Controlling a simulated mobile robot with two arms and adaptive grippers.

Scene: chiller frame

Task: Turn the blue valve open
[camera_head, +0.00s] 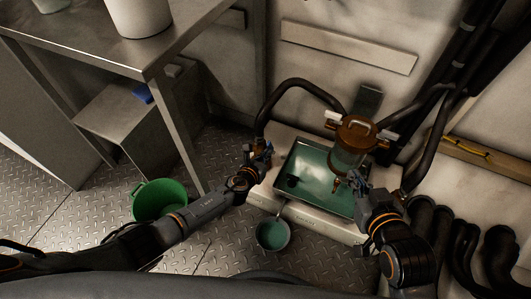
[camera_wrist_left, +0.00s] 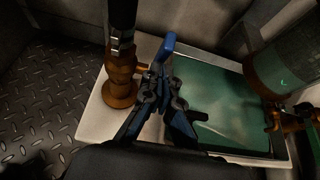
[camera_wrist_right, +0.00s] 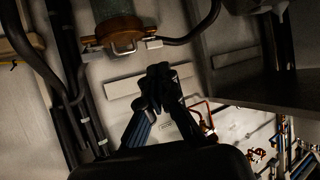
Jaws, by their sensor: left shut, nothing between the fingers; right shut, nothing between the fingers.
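The blue valve handle (camera_wrist_left: 168,46) stands upright in the left wrist view, beside a bronze pipe fitting (camera_wrist_left: 120,85) under a black hose. My left gripper (camera_wrist_left: 164,84) is shut and empty right at the handle's lower end; I cannot tell whether it touches. In the head view my left gripper (camera_head: 257,163) is at the left end of the white-rimmed tray, and the valve is hard to make out there. My right gripper (camera_head: 357,181) is shut and empty, in front of the glass vessel; it also shows in the right wrist view (camera_wrist_right: 158,78).
The tray (camera_head: 331,210) holds green liquid. Above it hangs a glass vessel with a bronze lid (camera_head: 357,131). A green bucket (camera_head: 160,199) and a small pot of green liquid (camera_head: 272,235) stand on the floor. A metal table (camera_head: 110,58) is at left; black hoses (camera_head: 434,235) crowd the right.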

